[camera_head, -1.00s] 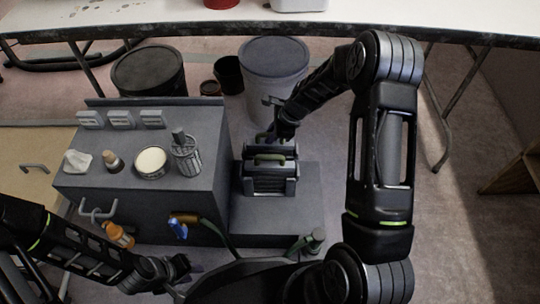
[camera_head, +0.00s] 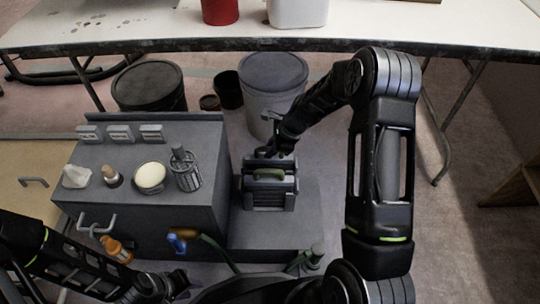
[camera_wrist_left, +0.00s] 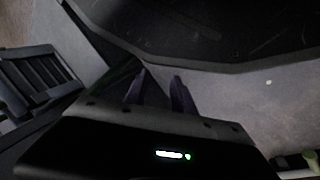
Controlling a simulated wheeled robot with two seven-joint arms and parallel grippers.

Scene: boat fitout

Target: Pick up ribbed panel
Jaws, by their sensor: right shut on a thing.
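The ribbed panel (camera_head: 268,197) is dark grey with slats. Ribbed slats also show at the left of the left wrist view (camera_wrist_left: 38,75). My left gripper (camera_head: 182,284) is low in front of the cabinet. Its two fingers stand apart and empty in the left wrist view (camera_wrist_left: 158,92).
The grey cabinet (camera_head: 140,215) carries a white cloth, a bottle, a round tin and a wire-caged lamp. A drill-like tool (camera_head: 182,238) and an orange bottle (camera_head: 116,250) are at its front. Lidded buckets (camera_head: 272,85) stand behind. Open floor lies to the right.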

